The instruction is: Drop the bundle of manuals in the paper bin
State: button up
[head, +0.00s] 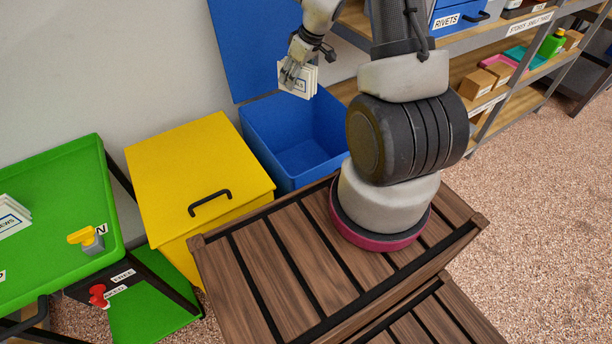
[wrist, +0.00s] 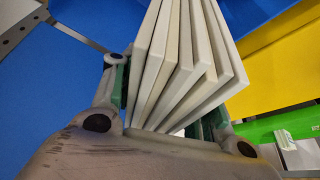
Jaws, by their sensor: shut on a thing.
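My gripper (head: 292,72) is shut on a bundle of manuals (head: 299,82), a stack of white booklets with printed covers. In the wrist view the bundle (wrist: 185,65) is fanned between the two fingers, pages showing. The bundle is held in the air over the back of the open blue bin (head: 290,128), near its raised blue lid (head: 252,45). The bin's inside looks empty where it shows; its label is not in view, so I cannot read that it is the paper bin.
A closed yellow bin (head: 200,165) stands left of the blue one. Shelving (head: 480,75) with boxes stands at the right.

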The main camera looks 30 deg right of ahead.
jog(key=s+d+f, duration=0.1)
jog(key=f, duration=0.1)
jog(key=s+d+f, duration=0.1)
jog(key=shift+s+d+f, duration=0.35)
jog(key=shift+s, duration=0.05)
jog(key=shift+s+f, duration=0.1)
jog(key=shift+f, duration=2.9)
jog(key=o, duration=1.2)
jog(key=shift+o, duration=0.2)
jog(key=v, duration=1.2)
jog(key=shift+a, duration=0.1)
